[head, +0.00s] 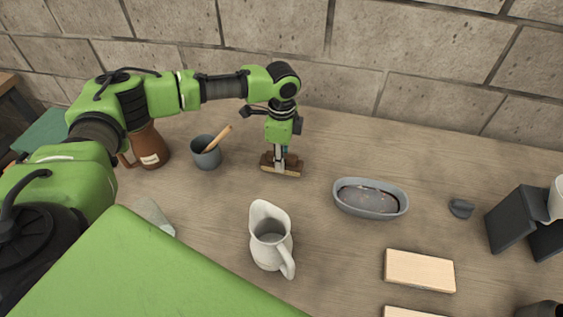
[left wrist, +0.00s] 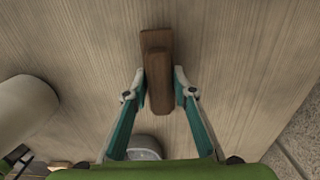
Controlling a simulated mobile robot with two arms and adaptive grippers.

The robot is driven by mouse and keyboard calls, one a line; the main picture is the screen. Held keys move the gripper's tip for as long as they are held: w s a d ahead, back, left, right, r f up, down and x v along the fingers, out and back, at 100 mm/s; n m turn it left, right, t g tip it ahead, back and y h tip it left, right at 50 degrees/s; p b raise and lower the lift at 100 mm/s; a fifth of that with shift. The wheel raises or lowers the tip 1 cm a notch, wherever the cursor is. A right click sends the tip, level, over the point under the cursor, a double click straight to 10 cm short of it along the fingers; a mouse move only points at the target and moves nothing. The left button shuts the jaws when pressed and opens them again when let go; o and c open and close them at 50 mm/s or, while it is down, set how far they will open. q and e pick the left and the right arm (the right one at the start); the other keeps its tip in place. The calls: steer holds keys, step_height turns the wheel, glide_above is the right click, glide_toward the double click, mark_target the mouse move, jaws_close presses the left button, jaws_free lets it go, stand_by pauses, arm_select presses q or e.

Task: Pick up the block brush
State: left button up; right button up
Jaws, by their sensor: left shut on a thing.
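The block brush (head: 293,166) has a dark brown wooden body with a paler strip along its underside. It is at the back middle of the table in the head view. My left gripper (head: 280,157) points down over it and is shut on its raised brown grip. In the left wrist view the two fingertips (left wrist: 160,88) press on either side of the brush (left wrist: 157,65). I cannot tell whether the brush touches the tabletop or is just above it. My right gripper is not in view.
A grey cup (head: 206,158) with a wooden handle in it and a brown jug (head: 152,150) stand left of the brush. A white pitcher (head: 268,240) stands in front, a grey oval dish (head: 369,207) to the right. A wooden block (head: 419,271) lies front right. A stone wall (head: 290,30) closes the back.

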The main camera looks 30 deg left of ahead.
arm_select(q)
steer(key=shift+r+b, duration=0.3)
steer(key=shift+r, duration=0.15)
steer(key=r, duration=0.1)
steer(key=r+b, duration=0.1)
steer(key=shift+s+d+r, duration=0.2)
steer(key=shift+r, duration=0.2)
steer(key=s+d+r+b, duration=0.2)
steer(key=s+d+r, duration=0.4)
steer(key=s+r, duration=0.3)
steer(key=s, duration=0.3)
steer(key=shift+d+r+b, duration=0.2)
steer(key=shift+b, duration=0.2)
steer(key=shift+w, duration=0.1)
steer(key=shift+o, duration=1.2)
steer(key=shift+c, duration=0.3)
